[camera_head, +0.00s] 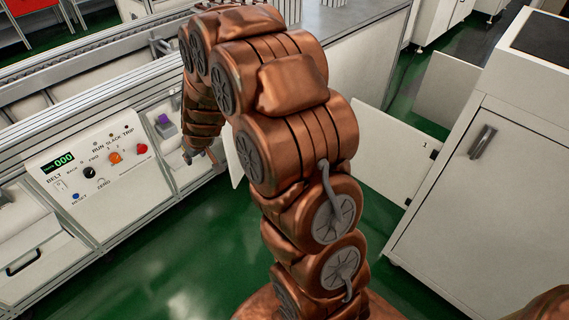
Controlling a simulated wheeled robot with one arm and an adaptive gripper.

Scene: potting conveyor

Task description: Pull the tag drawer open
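My copper arm fills the middle of the view and bends down towards the conveyor's front. My gripper (189,156) is small and partly hidden at the arm's end, near the white cabinet front right of the control panel. I cannot tell whether it is open or shut, or whether it touches anything.
The control panel (88,172) has a green display, knobs and buttons. A small purple object (164,118) is right of it. A white cabinet (480,190) with a grey handle (483,141) stands at right. An open white door (382,150) bears a "1". Green floor (180,270) is clear in front.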

